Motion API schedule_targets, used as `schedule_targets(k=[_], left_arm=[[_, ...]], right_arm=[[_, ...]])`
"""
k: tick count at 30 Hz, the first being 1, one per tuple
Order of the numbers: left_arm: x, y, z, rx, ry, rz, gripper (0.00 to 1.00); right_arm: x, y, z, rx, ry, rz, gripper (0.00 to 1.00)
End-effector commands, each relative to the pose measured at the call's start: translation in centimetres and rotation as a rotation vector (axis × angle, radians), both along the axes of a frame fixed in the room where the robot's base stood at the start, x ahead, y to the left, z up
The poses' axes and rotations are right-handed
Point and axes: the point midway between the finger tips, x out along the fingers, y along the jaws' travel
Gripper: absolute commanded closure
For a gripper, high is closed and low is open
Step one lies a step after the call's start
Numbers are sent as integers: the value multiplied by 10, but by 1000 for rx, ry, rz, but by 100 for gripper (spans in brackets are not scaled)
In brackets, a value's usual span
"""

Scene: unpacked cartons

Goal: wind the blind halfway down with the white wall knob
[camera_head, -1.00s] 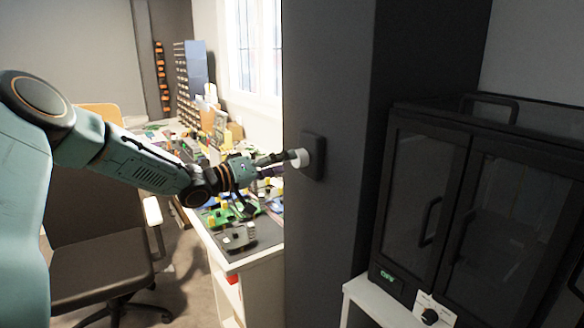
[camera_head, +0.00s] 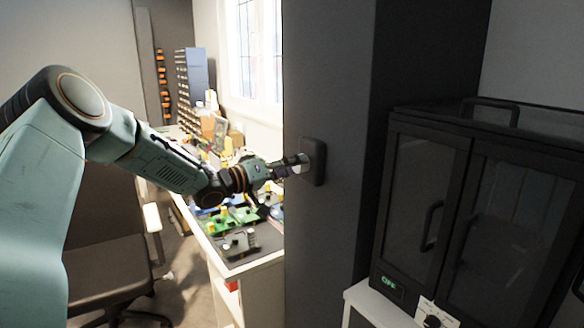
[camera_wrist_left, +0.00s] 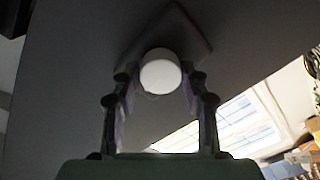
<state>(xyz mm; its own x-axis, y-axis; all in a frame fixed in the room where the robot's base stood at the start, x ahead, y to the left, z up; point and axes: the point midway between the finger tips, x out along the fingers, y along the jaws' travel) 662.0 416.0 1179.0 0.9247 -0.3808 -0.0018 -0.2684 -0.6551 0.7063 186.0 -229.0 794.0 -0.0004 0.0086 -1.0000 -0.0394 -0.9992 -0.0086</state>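The white wall knob (camera_head: 304,164) sits on a dark square plate (camera_head: 316,160) on the side of the dark pillar. It also shows as a pale round end in the left wrist view (camera_wrist_left: 160,72). My left gripper (camera_head: 292,167) is at the knob. In the left wrist view its two fingers (camera_wrist_left: 161,85) stand on either side of the knob, apparently with narrow gaps, so I read it as open. Exact contact is hard to see. My right gripper is not in view. No blind can be clearly made out at the bright window (camera_head: 254,50).
A dark glass-doored cabinet (camera_head: 470,215) stands right of the pillar on a white stand. A cluttered white workbench (camera_head: 245,262) lies beyond my left arm. A dark chair (camera_head: 105,275) is at the lower left.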

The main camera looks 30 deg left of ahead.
Motion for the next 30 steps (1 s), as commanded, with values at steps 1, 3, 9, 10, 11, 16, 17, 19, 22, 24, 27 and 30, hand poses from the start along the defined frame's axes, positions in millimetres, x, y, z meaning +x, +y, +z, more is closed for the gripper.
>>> schedule_targets(k=[1,3,9,10,11,16,17,19,22,24,27,30], left_arm=[[0,0,0,0,-2,-1,62],[0,-1,0,1,-1,-2,68],[0,0,1,0,-2,-1,85],[0,0,1,0,-2,-1,88],[0,0,0,-1,-2,-1,88],[0,0,1,11,-6,0,88],[0,0,1,17,-9,0,88],[0,0,1,36,-16,0,88],[0,0,1,78,-34,-1,88],[0,0,2,119,-50,0,88],[0,1,2,191,-79,0,88],[0,1,2,276,-115,-1,88]], right_arm=[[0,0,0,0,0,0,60],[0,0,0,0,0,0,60],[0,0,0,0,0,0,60],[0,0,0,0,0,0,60],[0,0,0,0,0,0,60],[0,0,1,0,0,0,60],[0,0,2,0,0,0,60],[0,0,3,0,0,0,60],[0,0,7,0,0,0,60],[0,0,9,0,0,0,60],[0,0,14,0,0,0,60],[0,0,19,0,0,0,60]])
